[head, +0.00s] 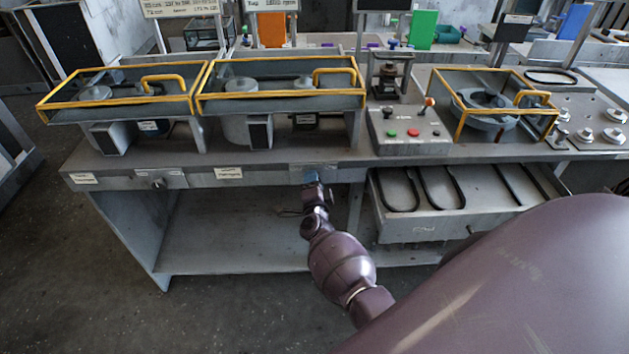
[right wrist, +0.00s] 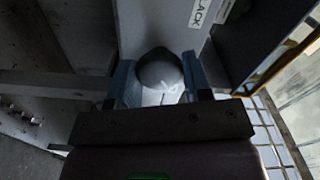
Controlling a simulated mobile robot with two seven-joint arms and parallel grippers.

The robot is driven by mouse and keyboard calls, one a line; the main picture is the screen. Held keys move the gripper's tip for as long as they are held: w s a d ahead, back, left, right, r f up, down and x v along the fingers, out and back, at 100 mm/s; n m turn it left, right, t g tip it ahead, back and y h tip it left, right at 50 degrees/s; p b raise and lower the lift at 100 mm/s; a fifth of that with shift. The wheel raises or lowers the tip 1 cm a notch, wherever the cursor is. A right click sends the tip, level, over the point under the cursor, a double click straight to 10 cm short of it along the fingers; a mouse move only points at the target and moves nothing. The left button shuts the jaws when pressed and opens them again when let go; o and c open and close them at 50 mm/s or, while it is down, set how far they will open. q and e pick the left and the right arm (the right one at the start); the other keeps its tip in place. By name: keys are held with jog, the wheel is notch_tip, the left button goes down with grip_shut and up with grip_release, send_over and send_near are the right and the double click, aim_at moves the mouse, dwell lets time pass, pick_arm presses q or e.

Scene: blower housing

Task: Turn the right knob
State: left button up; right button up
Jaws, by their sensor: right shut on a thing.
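The right knob (right wrist: 160,68) is a round grey knob on the bench's front panel, with a pale mark on it. In the right wrist view it sits between the two blue fingers of my right gripper (right wrist: 162,84), which is shut on it. In the head view my right gripper (head: 313,178) reaches the front panel (head: 262,174) below the middle of the worktop and hides the knob. Another knob (head: 157,184) shows farther left on the same panel. My left gripper is out of view.
Yellow-framed housings (head: 280,100) stand on the worktop above. An open drawer (head: 425,227) with dark curved parts juts out to the right of my right gripper. The shelf (head: 225,250) under the panel is mostly empty.

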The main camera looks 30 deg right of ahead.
jog(key=shift+r+n, duration=0.1)
jog(key=shift+n, duration=0.5)
jog(key=o, duration=0.9)
jog(key=p+v, duration=0.4)
jog(key=v, duration=0.6)
jog(key=shift+s+a, duration=0.3)
